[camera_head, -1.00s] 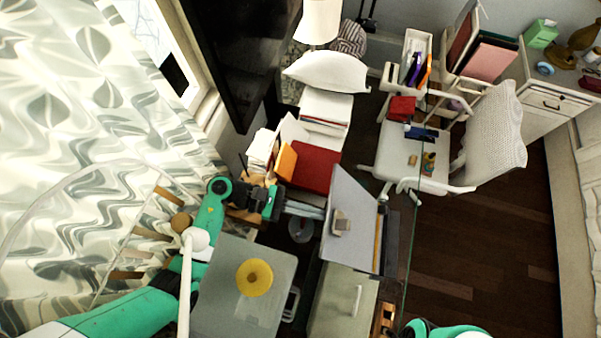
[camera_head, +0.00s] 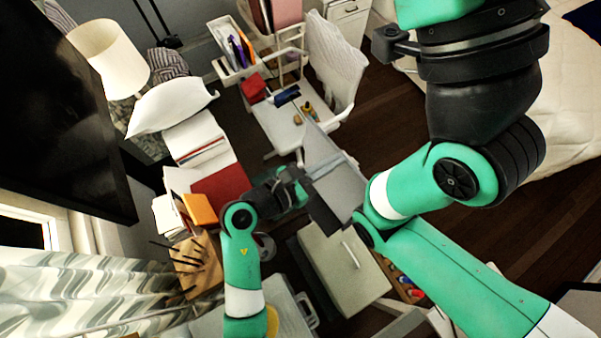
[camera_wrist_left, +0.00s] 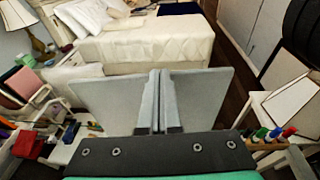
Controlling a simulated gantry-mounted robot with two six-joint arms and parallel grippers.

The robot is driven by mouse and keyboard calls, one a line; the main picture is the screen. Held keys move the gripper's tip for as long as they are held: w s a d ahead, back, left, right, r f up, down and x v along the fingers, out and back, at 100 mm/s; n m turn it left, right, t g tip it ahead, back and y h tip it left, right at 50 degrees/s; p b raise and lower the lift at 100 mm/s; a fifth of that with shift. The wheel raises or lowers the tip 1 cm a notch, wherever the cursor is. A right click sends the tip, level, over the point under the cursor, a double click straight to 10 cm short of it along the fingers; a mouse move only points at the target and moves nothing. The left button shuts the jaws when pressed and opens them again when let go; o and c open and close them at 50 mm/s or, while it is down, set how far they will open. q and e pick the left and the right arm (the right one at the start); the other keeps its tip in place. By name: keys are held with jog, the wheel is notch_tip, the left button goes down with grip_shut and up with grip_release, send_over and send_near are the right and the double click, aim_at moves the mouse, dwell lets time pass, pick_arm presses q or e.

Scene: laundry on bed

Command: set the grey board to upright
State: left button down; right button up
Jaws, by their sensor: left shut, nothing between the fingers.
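The grey board (camera_head: 320,148) is in the middle of the head view, beyond the grey cabinet and beside the white chair. It looks tilted; its exact angle is hard to judge. In the left wrist view the grey board (camera_wrist_left: 100,98) spreads to both sides behind my fingers. My left gripper (camera_head: 335,164) is shut and empty, its fingers in front of the board; whether they touch it I cannot tell. The shut fingers also show in the left wrist view (camera_wrist_left: 156,80). My right arm crosses the right side of the head view; its gripper is not in view.
The grey cabinet (camera_head: 345,262) stands in front of the board. A white chair (camera_head: 338,58) with small items on its seat is behind. Red (camera_head: 221,187) and orange (camera_head: 200,209) books lie left of my left gripper. Dark floor (camera_head: 395,110) is open behind the board.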

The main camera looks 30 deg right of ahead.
pick_arm(q)
jog(key=shift+d+r, duration=0.1)
jog(key=shift+d, duration=0.4)
jog(key=v, duration=1.1)
jog(key=shift+a+b, duration=0.3)
jog(key=shift+r, duration=0.15)
